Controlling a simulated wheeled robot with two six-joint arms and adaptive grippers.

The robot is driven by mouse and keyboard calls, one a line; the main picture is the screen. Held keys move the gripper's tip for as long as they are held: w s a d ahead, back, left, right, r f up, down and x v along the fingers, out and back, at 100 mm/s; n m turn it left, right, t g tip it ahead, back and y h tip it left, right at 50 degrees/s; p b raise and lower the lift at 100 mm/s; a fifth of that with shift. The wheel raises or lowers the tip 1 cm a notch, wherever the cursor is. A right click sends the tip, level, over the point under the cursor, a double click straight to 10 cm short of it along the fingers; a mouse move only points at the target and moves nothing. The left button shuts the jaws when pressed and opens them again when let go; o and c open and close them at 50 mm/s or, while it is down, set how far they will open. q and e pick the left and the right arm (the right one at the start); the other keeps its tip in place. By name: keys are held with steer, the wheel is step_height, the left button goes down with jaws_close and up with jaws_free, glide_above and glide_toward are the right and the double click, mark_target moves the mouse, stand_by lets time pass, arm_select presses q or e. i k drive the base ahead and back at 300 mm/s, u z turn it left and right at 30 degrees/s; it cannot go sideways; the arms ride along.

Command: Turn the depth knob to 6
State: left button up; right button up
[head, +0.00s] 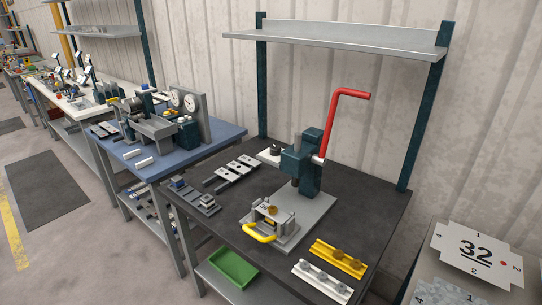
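A dark teal press (305,165) with a raised red lever (340,110) stands on a grey base plate (304,215) on the dark-topped bench. A fixture with a yellow handle (260,234) sits at the front left of that plate. A small light plate with a dark part on it (268,155) is behind the press on the left. I cannot make out a depth knob with readable numbers; it is hidden or too small to tell. Neither of my grippers is in view.
The dark bench top (345,195) also holds grey plates (237,170), a yellow bracket (338,257) and a white bracket (321,281). A shelf (335,45) hangs above. A green tray (233,268) is below. Open floor is at left.

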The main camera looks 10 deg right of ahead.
mark_target(276, 150)
steer(key=u, duration=0.35)
steer(key=k, duration=0.9)
steer(key=u, duration=1.25)
steer(key=i, duration=1.9)
steer(key=z, duration=0.5)
steer(key=i, duration=0.95)
steer(key=z, duration=1.55)
steer(key=i, duration=0.95)
steer(key=z, duration=0.65)
